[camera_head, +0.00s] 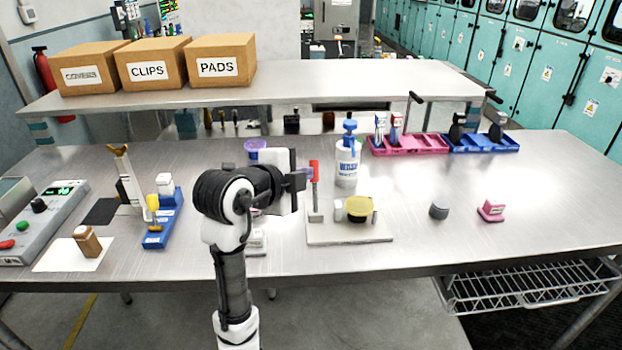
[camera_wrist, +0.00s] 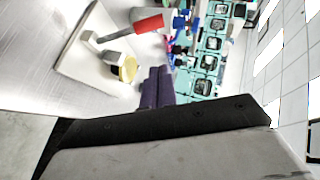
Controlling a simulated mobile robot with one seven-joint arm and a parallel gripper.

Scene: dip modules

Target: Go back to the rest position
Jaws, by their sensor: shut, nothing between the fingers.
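My gripper (camera_head: 303,178) is held above the steel workbench (camera_head: 420,235), just left of the red-handled upright of a small fixture. In the wrist view its two dark fingers (camera_wrist: 157,86) lie side by side, shut with nothing visible between them. My arm hides part of the bench behind it, including part of a purple-lidded container (camera_head: 255,146).
The fixture plate (camera_head: 345,231) carries a red handle (camera_head: 314,171) and a yellow-topped round part (camera_head: 358,206). A white pump bottle (camera_head: 347,168) stands behind. Pink (camera_head: 405,148) and blue (camera_head: 485,144) trays are back right. A blue holder (camera_head: 164,222) is left. The front right is mostly clear.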

